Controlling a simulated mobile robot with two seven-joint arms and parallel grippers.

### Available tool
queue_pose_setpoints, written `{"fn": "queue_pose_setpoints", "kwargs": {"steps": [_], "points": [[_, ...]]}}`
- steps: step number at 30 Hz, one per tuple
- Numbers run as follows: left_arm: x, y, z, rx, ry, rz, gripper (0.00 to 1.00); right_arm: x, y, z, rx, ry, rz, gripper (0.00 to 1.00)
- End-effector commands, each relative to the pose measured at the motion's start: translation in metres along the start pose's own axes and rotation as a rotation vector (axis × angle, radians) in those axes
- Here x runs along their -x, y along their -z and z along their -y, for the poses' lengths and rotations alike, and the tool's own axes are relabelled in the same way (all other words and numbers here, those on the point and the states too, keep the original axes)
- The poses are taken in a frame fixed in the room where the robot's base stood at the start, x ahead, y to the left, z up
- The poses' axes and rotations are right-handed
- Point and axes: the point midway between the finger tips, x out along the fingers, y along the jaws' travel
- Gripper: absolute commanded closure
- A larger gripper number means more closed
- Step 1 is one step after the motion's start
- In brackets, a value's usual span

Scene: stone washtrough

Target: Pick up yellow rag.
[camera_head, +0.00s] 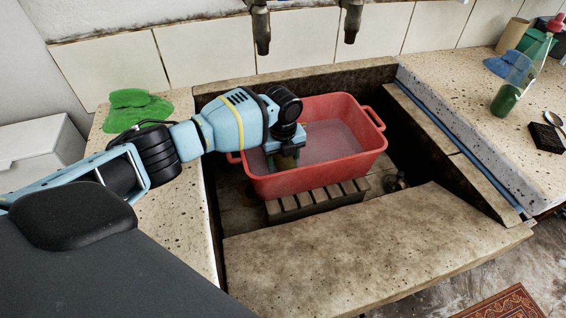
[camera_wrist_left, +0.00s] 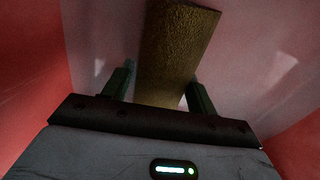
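The yellow rag (camera_wrist_left: 175,55) shows in the left wrist view as a dull yellow-brown, rough-textured strip. It lies in the red basin (camera_head: 318,178), which stands in the stone trough. My left gripper (camera_head: 286,160) reaches down into the left part of the basin. In the wrist view its two dark green fingers (camera_wrist_left: 159,95) stand apart, one on each side of the rag's near end. A narrow gap shows at the left finger; contact at the right finger is unclear. The near end of the rag is hidden by the gripper body. My right gripper is not in view.
The basin's red walls stand close around the gripper. Two metal taps (camera_head: 261,30) hang above the back. A green cloth (camera_head: 135,108) lies on the left ledge. A green bottle (camera_head: 508,95), a blue cloth (camera_head: 507,64) and a dark sponge (camera_head: 546,137) are on the right counter.

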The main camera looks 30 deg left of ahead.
Motion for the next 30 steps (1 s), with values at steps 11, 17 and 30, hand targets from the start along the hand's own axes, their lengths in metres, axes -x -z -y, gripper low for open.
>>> {"fn": "queue_pose_setpoints", "kwargs": {"steps": [11, 17, 30], "points": [[0.001, 0.0, 0.0, 0.0, 0.001, 0.0, 0.73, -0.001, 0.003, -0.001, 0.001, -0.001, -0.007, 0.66], [0.003, 0.0, 0.0, 0.0, 0.001, 0.0, 0.73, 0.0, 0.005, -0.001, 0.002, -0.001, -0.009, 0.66], [0.007, 0.004, 0.033, -0.003, 0.001, -0.003, 0.73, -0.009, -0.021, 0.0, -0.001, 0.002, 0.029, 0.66]]}}
